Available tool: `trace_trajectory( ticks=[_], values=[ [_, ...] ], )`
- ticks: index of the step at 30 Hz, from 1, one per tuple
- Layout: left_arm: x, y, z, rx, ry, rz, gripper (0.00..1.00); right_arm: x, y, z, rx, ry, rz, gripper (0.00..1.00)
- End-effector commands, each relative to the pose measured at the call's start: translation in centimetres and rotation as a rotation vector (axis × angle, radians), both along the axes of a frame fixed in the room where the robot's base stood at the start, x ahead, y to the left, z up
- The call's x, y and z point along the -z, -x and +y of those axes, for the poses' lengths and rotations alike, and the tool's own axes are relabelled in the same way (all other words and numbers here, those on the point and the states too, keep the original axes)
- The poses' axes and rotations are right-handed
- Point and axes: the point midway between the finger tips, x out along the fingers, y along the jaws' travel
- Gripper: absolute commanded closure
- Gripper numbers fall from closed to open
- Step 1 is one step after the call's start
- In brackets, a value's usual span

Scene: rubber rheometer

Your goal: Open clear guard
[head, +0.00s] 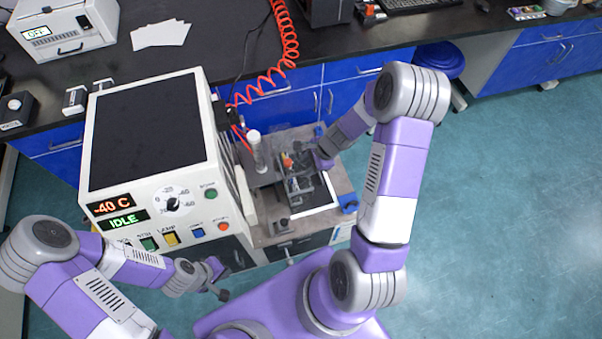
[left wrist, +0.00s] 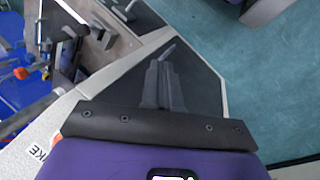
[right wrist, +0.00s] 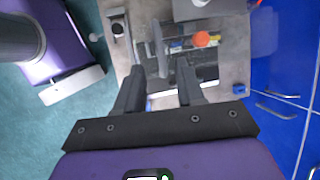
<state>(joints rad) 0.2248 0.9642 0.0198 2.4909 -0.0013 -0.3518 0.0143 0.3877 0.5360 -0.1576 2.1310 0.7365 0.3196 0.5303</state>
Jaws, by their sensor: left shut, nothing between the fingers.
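The small tester (head: 300,185) stands on the grey bench beside the white cabinet. It shows an orange knob (right wrist: 202,39) and dark bars in the right wrist view. I cannot clearly make out a clear guard on it. My right gripper (head: 306,168) is over the tester. In the right wrist view its two fingers (right wrist: 160,88) are spread apart with nothing seen between them. My left gripper (head: 217,284) is low in front of the cabinet. In the left wrist view its fingers (left wrist: 166,68) are together and empty before a dark panel (left wrist: 188,88).
The white cabinet (head: 150,130) reads "-40 C" and "IDLE", with a dial and coloured buttons on its front. Blue drawers (head: 290,95) lie behind. Open floor (head: 510,200) is to the right.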

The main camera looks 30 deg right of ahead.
Motion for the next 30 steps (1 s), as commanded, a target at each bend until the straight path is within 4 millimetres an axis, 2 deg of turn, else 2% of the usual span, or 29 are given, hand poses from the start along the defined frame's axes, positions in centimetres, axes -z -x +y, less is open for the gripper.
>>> trace_trajectory(
  ticks=[1,3,9,20,27,30],
  values=[
    [0.6,0.0,0.0,0.0,0.0,0.0,1.0,1.2,-0.2,0.3,-0.002,0.0,0.002,0.62],
    [1.1,0.0,0.0,0.0,0.0,0.0,1.0,2.3,-0.5,0.7,-0.004,0.0,0.003,0.62],
    [1.9,0.0,0.0,0.0,0.0,0.0,1.0,4.3,-1.1,1.5,-0.004,0.003,0.001,0.62],
    [2.0,0.0,0.0,0.0,0.0,0.0,1.0,4.7,-1.3,1.7,-0.006,0.003,0.0,0.62],
    [2.0,0.0,0.0,0.0,0.0,0.0,1.0,4.7,-1.3,1.7,-0.006,0.003,0.0,0.97],
    [2.0,0.0,0.0,0.0,0.0,0.0,1.0,4.7,-1.3,1.7,-0.006,0.003,0.0,1.0]
  ],
)
